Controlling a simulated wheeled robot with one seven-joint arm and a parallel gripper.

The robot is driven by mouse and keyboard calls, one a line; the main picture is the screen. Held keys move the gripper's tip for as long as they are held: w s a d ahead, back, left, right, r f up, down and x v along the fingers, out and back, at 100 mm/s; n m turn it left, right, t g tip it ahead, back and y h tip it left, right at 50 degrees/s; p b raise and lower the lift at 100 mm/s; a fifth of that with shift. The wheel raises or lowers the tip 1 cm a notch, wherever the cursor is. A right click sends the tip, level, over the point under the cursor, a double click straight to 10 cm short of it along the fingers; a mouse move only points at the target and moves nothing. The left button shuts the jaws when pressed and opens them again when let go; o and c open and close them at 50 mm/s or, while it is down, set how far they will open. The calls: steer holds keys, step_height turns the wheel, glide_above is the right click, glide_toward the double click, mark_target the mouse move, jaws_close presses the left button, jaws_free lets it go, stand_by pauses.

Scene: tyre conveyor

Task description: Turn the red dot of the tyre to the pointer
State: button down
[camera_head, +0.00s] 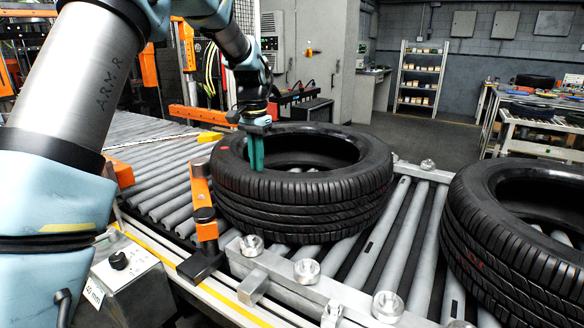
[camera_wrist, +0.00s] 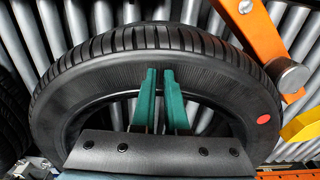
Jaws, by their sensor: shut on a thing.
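The black tyre (camera_head: 300,205) lies flat on the roller conveyor, and it fills much of the wrist view (camera_wrist: 100,55). Its red dot (camera_wrist: 263,119) shows on the sidewall at the right in the wrist view. A yellow pointer (camera_wrist: 302,125) is just right of the dot, close to it across a small gap. The pointer also shows at the tyre's left in the head view (camera_head: 209,137). My gripper (camera_head: 255,152) reaches down at the tyre's near-left inner rim, its teal fingers (camera_wrist: 160,75) shut on the tyre's wall. The far finger's contact is partly hidden.
An orange post with a roller (camera_head: 205,210) stands against the tyre's near-left side. Bare conveyor rollers (camera_head: 150,150) extend to the left.

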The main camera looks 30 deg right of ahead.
steer(key=shift+a+f, duration=0.3)
steer(key=shift+f, duration=0.2)
step_height(320, 180, up, 8)
steer(key=p, duration=0.6)
steer(key=shift+d+r+p, duration=0.15)
steer(key=shift+d+p, duration=0.1)
steer(key=shift+p, duration=0.05)
steer(key=a+f+n, duration=0.1)
steer(key=a+n, duration=0.2)
steer(key=a, duration=0.8)
steer(key=s+a+f+n, duration=0.2)
steer(key=s+a+n, duration=0.2)
steer(key=s+a, duration=0.3)
steer(key=s+a+f+n+t+b, duration=0.1)
steer(key=s+a+f+n, duration=0.2)
steer(key=s+a, duration=0.4)
steer(key=a+n, duration=0.1)
steer(key=a, duration=0.7)
steer(key=shift+s+a+f, duration=0.3)
steer(key=shift+a, duration=0.1)
